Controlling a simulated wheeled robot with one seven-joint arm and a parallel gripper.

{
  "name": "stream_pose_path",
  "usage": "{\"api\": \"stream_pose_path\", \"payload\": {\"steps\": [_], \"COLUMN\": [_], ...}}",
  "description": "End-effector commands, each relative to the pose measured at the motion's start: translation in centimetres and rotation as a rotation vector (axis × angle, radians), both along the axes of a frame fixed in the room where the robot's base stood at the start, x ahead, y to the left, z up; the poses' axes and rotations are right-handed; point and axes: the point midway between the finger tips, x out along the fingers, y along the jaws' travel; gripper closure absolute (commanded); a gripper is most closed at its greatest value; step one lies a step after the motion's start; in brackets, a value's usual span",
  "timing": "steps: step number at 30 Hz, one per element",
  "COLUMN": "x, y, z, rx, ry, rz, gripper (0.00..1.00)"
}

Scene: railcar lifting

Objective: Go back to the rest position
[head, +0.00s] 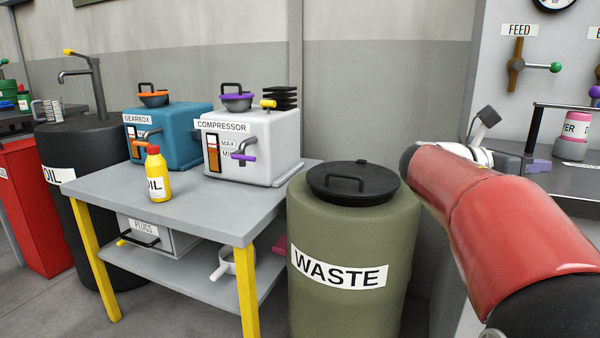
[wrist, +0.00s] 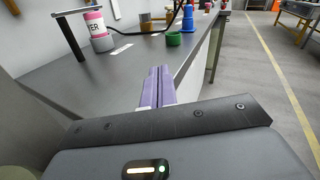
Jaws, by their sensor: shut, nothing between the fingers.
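My gripper (wrist: 158,82) shows in the wrist view as two purple fingers pressed together with nothing between them. It is over or beside the edge of a grey worktop (wrist: 62,52); I cannot tell its height. In the head view my red arm reaches in from the lower right, and its far end is partly hidden behind its own links, close to the right-hand worktop (head: 585,180).
A green WASTE barrel (head: 345,235) with a black lid stands left of my arm. A grey table (head: 215,210) carries a yellow oil bottle (head: 158,175), a blue gearbox (head: 180,125) and a white compressor (head: 255,150). A pink-labelled container (wrist: 97,27) stands on the worktop. Open floor (wrist: 262,70) lies right.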

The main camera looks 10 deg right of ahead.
Motion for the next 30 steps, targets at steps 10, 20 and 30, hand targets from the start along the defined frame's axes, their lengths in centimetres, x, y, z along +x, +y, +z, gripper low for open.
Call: {"api": "stream_pose_path", "payload": {"steps": [10,20,30], "x": [-5.3,-12.6,-14.9], "y": [7.3,24.6,30.2], "z": [-11.9,-23.9,-26.6], "rx": [0.596,1.325,1.47], "ry": [-0.666,-1.474,-1.675], "rz": [0.0,-0.636,-1.048], "gripper": [1.0,1.0,1.0]}}
